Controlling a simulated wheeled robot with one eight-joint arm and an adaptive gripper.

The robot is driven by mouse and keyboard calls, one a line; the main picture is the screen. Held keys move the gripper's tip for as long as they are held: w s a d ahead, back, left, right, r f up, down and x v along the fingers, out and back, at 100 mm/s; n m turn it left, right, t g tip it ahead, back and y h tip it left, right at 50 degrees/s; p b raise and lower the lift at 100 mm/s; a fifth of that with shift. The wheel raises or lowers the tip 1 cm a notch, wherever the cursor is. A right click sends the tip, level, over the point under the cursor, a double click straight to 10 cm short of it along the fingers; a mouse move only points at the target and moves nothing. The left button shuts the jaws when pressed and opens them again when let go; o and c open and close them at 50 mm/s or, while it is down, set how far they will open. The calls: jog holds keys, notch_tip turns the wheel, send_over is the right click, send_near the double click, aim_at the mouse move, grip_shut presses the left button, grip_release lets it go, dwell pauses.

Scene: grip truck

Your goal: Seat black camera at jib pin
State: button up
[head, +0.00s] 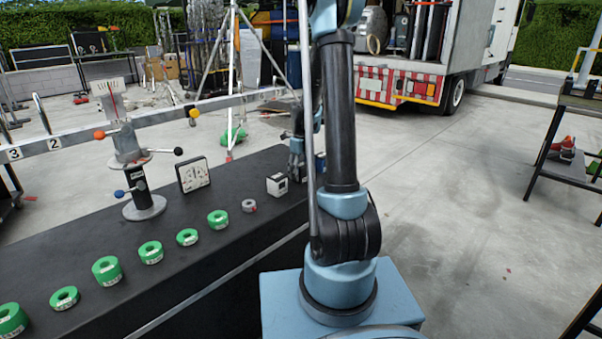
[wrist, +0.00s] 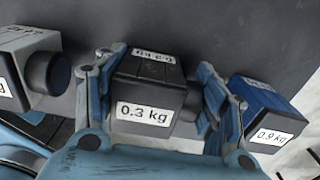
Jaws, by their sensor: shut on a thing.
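The black camera (wrist: 150,72), labelled 0.3 kg, sits between the fingers of my gripper (wrist: 155,64) in the wrist view. The fingers are shut on its two sides, and its lens points right. In the head view my gripper (head: 296,160) is low over the far right end of the black bench, partly behind my arm; the black camera cannot be made out there. The jib (head: 220,103) is a long grey beam on a post (head: 140,190) at the left of the bench. Upright pins with plates 2 and 3 (head: 14,154) show at its left; its right end is behind my arm.
A white camera (wrist: 28,62) is close left of my gripper and a blue camera (wrist: 262,112), labelled 0.9 kg, close right. Several green ring weights (head: 150,252) and a grey ring (head: 249,206) line the bench (head: 200,265). A dial box (head: 193,175) stands by the post.

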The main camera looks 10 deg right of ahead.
aim_at(301, 162)
jog(key=shift+r, duration=1.25)
dwell(0.8)
jog(key=shift+r, duration=2.45)
jog(key=shift+r, duration=0.15)
notch_tip(301, 162, up, 7)
jog(key=shift+r, duration=0.15)
dwell(0.6)
